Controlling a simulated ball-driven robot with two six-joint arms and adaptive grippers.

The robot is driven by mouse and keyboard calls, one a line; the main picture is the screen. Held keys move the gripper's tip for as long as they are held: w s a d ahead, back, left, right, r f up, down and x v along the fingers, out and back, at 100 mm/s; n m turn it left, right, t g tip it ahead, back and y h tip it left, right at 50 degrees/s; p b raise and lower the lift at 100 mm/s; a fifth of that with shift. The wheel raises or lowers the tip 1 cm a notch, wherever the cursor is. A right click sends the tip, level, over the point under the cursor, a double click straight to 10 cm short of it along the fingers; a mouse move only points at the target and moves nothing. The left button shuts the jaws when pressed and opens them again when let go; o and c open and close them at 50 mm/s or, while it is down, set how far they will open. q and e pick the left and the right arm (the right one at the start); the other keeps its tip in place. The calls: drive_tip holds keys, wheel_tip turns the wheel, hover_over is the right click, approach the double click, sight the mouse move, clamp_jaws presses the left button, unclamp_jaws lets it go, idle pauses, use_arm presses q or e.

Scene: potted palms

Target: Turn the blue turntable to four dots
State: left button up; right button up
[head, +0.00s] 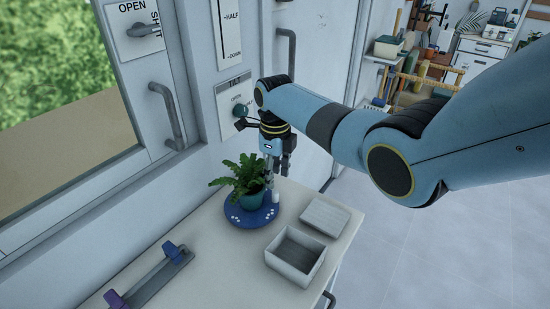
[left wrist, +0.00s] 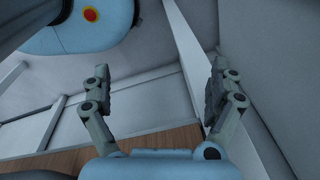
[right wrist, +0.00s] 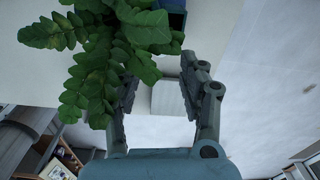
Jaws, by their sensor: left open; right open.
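The blue turntable (head: 238,219) lies on the white counter below the window, with small white dots on its rim, too small to count surely. A green fern (head: 238,178) in a teal pot (head: 252,199) stands on it. A short white peg (head: 275,197) stands at its right side. My right gripper (head: 278,176) is open, pointing down just above the peg; contact cannot be told. In the right wrist view the open fingers (right wrist: 158,85) are beside fern leaves (right wrist: 92,65), which overlap the left finger. My left gripper (left wrist: 155,85) is open and empty, away from the counter.
An open grey box (head: 296,257) and a flat grey lid or block (head: 325,216) sit right of the turntable. A rail with blue and purple pieces (head: 150,277) lies front left. A wall panel with a teal knob (head: 240,109) is behind my right gripper.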

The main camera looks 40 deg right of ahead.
drive_tip(key=shift+r, duration=2.4)
